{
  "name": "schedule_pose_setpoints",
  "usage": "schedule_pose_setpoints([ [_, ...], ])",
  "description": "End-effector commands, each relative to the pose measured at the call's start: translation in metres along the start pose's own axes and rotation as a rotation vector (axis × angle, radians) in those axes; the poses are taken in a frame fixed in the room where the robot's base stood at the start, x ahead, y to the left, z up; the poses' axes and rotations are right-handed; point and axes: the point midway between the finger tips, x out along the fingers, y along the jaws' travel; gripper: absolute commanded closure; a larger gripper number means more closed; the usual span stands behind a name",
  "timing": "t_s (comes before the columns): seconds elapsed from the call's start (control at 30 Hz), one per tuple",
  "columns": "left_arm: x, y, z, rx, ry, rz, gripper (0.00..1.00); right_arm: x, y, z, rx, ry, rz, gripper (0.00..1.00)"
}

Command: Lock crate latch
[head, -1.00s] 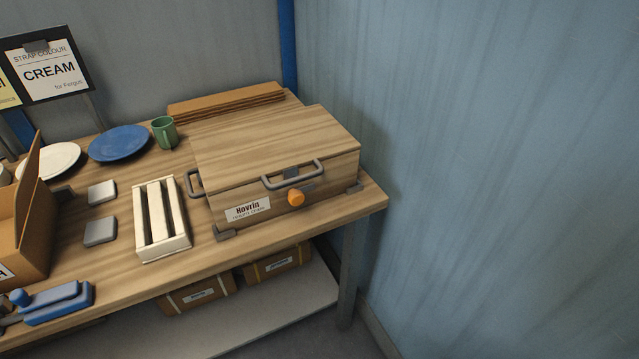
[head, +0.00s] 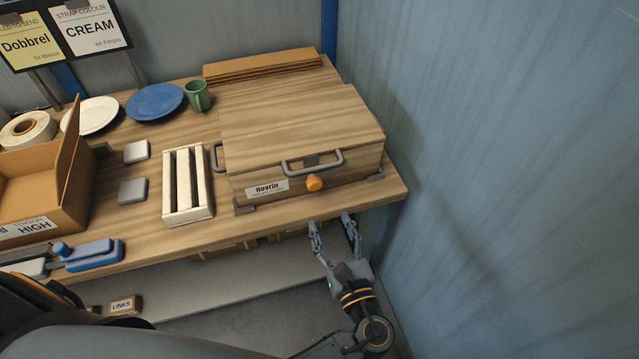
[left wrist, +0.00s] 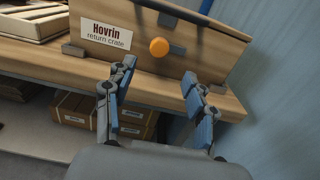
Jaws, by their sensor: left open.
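The wooden crate (head: 300,125) stands with its lid down at the right end of the table, with a "Hovrin" label on its front. An orange latch knob (head: 314,183) sits on the crate's front, below the grey handle (head: 312,165). The knob also shows in the left wrist view (left wrist: 159,47), above and beyond the fingertips. My left gripper (head: 332,222) is open and empty, in front of the table edge and apart from the knob. In the left wrist view the open fingers (left wrist: 158,73) point toward the crate front. My right gripper is not in view.
A slatted white rack (head: 186,185) stands left of the crate. A green mug (head: 197,96), plates and an open cardboard box (head: 40,190) are farther left. A blue wall (head: 500,180) is close on the right. Boxes lie on the lower shelf.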

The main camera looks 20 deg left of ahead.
Motion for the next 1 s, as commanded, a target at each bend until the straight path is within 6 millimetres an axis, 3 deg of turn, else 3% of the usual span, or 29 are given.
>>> schedule_pose_setpoints([
  [0.3,0.070,0.000,0.003,0.001,-0.002,0.001,0.45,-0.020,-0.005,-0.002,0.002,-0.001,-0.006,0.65],
  [0.5,0.097,0.000,0.000,0.001,0.002,0.000,0.45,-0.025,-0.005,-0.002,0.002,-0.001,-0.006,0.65],
  [0.93,0.108,0.000,-0.001,-0.001,0.003,0.000,0.45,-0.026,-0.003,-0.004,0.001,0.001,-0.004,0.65],
  [1.0,0.107,0.000,-0.001,-0.001,0.003,0.000,0.57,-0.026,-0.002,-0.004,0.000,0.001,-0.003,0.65],
])
